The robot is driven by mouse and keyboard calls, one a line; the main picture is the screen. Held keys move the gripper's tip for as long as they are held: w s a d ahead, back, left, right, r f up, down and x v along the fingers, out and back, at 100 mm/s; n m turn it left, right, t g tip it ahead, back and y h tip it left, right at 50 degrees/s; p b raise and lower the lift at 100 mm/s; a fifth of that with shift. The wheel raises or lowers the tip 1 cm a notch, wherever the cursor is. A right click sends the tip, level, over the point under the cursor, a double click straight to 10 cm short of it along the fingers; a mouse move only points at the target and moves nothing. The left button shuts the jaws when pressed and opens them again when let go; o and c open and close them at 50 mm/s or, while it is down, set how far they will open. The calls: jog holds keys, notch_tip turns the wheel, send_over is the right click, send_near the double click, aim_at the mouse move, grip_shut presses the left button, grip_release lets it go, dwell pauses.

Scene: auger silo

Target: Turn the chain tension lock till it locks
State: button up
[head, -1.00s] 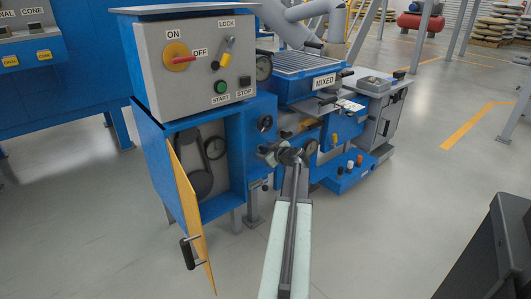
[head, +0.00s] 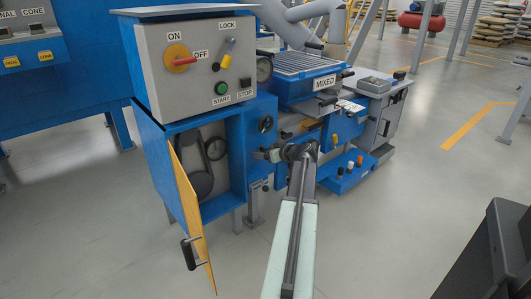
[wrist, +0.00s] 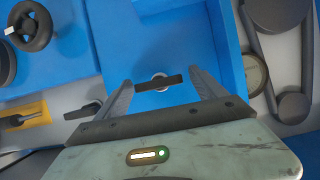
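A dark bar-shaped handle on a pale round base, apparently the chain tension lock (wrist: 159,83), is on a blue panel in the wrist view. The bar lies nearly level across that picture. My gripper (wrist: 161,86) is open, with one finger on each side of the bar. I cannot tell whether either finger touches it.
The yellow cabinet door (head: 191,215) hangs open left of my arm. A dark knob (head: 266,124) is just above my gripper. A black handwheel (wrist: 31,26) and a small lever (wrist: 83,109) are nearby.

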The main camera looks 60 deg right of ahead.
jog(key=shift+s+a+r, duration=0.1)
jog(key=shift+s+r, duration=0.15)
jog(key=shift+s, duration=0.15)
jog(key=p+v, duration=0.3)
jog(key=v, duration=0.4)
jog(key=shift+f, duration=0.1)
